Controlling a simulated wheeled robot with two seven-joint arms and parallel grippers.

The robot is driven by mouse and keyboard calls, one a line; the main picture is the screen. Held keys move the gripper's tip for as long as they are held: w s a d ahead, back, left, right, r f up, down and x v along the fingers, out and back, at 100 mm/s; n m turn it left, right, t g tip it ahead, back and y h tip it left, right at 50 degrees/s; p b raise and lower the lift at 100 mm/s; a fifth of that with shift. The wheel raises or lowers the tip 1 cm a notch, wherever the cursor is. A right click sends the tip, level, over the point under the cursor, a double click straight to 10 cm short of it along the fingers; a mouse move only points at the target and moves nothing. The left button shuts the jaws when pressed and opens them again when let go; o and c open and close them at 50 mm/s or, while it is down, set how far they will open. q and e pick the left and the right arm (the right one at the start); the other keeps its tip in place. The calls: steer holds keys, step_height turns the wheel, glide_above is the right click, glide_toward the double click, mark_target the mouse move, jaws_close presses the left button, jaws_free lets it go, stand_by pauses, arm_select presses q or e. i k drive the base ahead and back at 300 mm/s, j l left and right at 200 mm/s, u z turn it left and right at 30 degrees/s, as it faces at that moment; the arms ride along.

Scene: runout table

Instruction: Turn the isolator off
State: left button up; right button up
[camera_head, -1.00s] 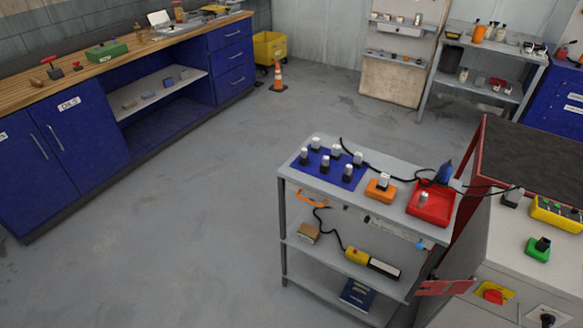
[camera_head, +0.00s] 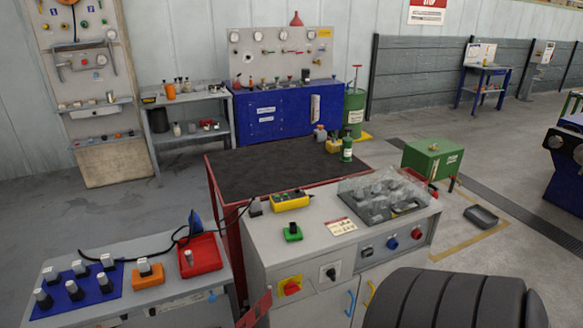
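A red rotary switch on a yellow plate (camera_head: 290,287), which looks like the isolator, is on the front of the grey cabinet (camera_head: 262,270), at its left end. Its handle position is too small to read surely. A black rotary knob on a pale plate (camera_head: 329,273) sits to its right. A blue knob (camera_head: 392,243) and a red knob (camera_head: 417,233) are further right on the same front. Neither of my grippers is in view. The lower right of the cabinet front is hidden.
A small trolley (camera_head: 215,292) with a red tray (camera_head: 200,256) stands left of the cabinet. A dark-topped red table (camera_head: 270,170) is behind it. A clear cover (camera_head: 385,190) and yellow box (camera_head: 290,201) sit on top.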

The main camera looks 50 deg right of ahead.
mark_target(292, 288)
steer(key=z, duration=1.6)
